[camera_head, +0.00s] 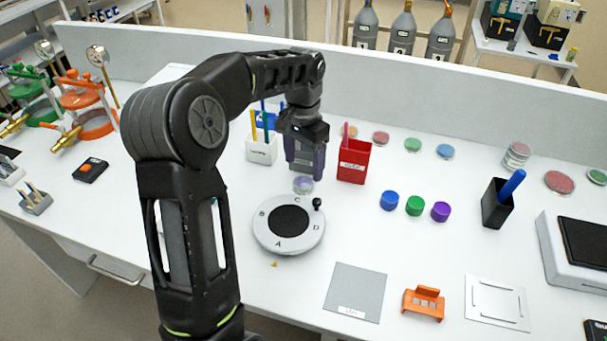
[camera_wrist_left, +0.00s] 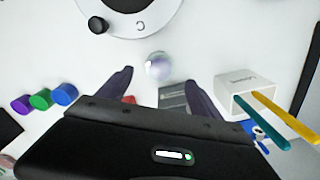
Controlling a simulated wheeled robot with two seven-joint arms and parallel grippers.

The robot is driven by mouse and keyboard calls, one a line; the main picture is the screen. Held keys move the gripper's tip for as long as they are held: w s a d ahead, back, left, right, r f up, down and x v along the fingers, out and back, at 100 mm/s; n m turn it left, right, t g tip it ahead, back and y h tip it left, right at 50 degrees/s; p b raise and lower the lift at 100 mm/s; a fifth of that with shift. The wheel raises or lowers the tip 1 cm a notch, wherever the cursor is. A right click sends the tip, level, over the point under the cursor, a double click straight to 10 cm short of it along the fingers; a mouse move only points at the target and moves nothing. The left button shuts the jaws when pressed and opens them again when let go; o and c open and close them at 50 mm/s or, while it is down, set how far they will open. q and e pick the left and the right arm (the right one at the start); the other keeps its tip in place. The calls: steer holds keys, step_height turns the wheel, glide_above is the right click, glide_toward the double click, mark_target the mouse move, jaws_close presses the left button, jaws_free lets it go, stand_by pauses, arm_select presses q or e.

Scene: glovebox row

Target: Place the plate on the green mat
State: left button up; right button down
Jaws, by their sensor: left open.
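A small clear, faintly violet round dish (camera_head: 303,184), which may be the plate, lies on the white bench just behind the round dial. My left gripper (camera_head: 305,172) points down just behind it, open. In the left wrist view the dish (camera_wrist_left: 158,67) shows just beyond and between the two open fingertips (camera_wrist_left: 160,78), with nothing held. A flat square mat (camera_head: 355,292) with a white label lies at the front of the bench; it looks grey, and I see no clearly green mat. My right gripper is not in view.
A dial (camera_head: 289,221) stands in front of the dish. A white pen holder (camera_head: 261,148) and a red box (camera_head: 353,160) flank my gripper. Blue, green and purple caps (camera_head: 414,206) stand to the right. An orange rack (camera_head: 424,303) is beside the mat. Coloured dishes (camera_head: 413,144) line the back.

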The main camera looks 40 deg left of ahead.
arm_select(q)
step_height(320, 180, up, 7)
stand_by(0.7)
steer(key=shift+o, duration=0.5)
steer(key=shift+s+a+f+b, duration=0.15)
steer(key=shift+a+f+b, duration=0.1)
steer(key=shift+f+b, duration=0.1)
steer(key=f+m+b, duration=0.1)
steer(key=m, duration=0.1)
steer(key=f+m+b, duration=0.1)
steer(key=m, duration=0.1)
steer(key=s+f+m+b, duration=0.1)
steer(key=m, duration=0.1)
steer(key=shift+s+d+m+y, duration=0.1)
steer(key=shift+d+m+y, duration=0.2)
steer(key=shift+d+m, duration=0.1)
steer(key=m, duration=0.6)
steer(key=shift+d+f+y, duration=0.3)
steer(key=shift+f, duration=0.05)
steer(key=m, duration=0.5)
steer(key=shift+w+d+t, duration=0.25)
steer(key=shift+d+t, duration=0.05)
steer(key=m, duration=0.3)
steer(key=shift+w+a+f+m, duration=0.1)
steer(key=shift+w+m, duration=0.05)
steer(key=shift+m, duration=0.25)
